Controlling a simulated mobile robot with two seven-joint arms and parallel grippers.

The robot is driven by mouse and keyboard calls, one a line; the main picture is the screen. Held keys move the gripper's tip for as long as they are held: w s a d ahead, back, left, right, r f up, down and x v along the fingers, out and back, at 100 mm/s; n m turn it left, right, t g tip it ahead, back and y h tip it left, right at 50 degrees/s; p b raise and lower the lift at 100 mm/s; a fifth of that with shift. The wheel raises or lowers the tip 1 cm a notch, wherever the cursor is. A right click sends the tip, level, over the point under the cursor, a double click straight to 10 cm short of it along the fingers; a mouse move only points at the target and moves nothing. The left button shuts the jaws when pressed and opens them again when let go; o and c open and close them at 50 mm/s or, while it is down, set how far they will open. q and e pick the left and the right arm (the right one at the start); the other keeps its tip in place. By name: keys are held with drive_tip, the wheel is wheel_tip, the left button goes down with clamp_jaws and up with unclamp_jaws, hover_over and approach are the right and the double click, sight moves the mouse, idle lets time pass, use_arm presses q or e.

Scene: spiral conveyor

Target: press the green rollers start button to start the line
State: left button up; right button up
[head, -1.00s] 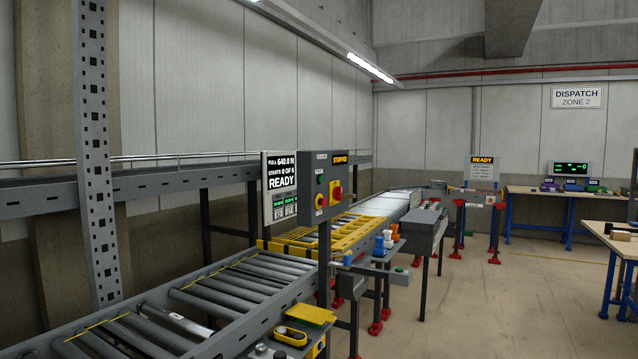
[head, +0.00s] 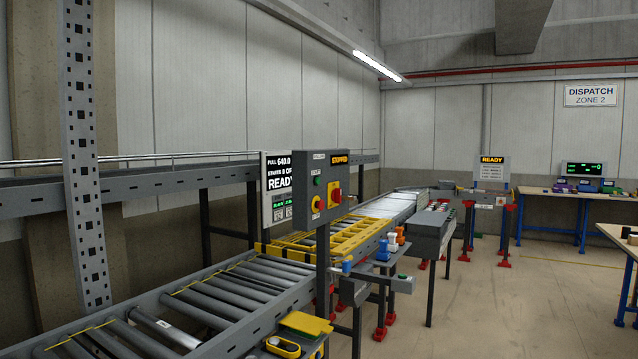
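A grey control box (head: 326,218) stands on a dark post beside the roller conveyor (head: 230,312), near the middle of the head view. A small green button (head: 317,181) is on the left part of its face, under a small label too blurred to read surely. A red knob on a yellow plate (head: 336,192) is to its right, and a red button with a yellow surround (head: 317,203) is below it. An amber "STOPPED" display (head: 339,159) is at the box's top right. Nothing touches the green button. Neither of my grippers is in view.
Open floor (head: 480,310) lies to the right.

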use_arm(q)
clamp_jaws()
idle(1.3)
